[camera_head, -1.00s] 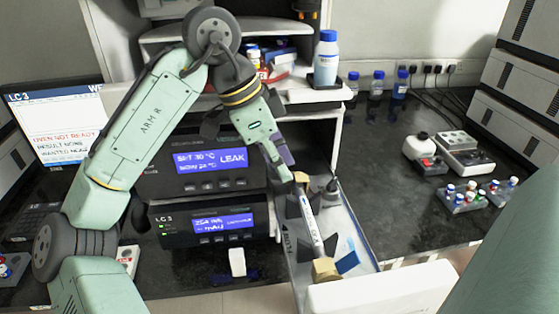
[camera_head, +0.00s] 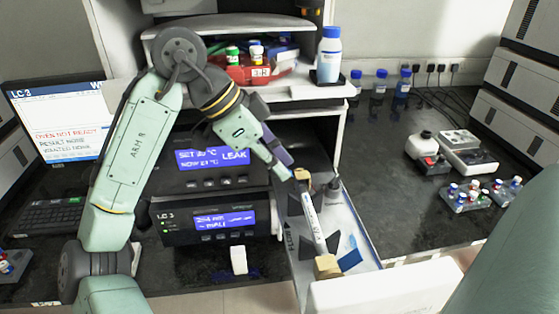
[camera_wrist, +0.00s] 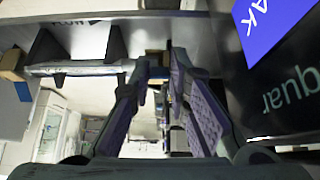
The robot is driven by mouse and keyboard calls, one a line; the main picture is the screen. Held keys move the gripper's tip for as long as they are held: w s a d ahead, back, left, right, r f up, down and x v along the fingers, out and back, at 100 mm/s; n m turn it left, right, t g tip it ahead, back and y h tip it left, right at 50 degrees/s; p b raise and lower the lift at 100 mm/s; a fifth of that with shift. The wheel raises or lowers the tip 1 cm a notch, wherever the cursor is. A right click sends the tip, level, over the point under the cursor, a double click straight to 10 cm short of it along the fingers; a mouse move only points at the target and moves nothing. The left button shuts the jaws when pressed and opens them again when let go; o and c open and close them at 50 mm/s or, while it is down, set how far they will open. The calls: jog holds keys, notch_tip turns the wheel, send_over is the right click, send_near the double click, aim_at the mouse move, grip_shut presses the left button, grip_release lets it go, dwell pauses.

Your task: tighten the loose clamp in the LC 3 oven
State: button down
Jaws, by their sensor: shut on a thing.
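The LC 3 oven's panel (camera_head: 205,157) reads LEAK; beside it is an open, pale door or tray (camera_head: 358,235). A white column (camera_head: 315,222) lies along it between dark brackets, with a tan block at its near end (camera_head: 327,266) and another tan block (camera_head: 301,173) at its far end. The column shows at left in the wrist view (camera_wrist: 85,69). My gripper (camera_head: 287,176) is at the column's far end, its fingers close together in the wrist view (camera_wrist: 160,68). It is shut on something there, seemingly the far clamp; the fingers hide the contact.
The LC 3 module (camera_head: 205,222) sits below the oven. A blue-capped bottle (camera_head: 328,58) and a red tray (camera_head: 250,72) stand on top. Vial racks (camera_head: 475,194) and a white device (camera_head: 467,152) are at right.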

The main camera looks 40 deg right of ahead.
jog(key=c, duration=1.5)
grip_release()
jog(key=v, duration=1.2)
jog(key=shift+f, duration=0.1)
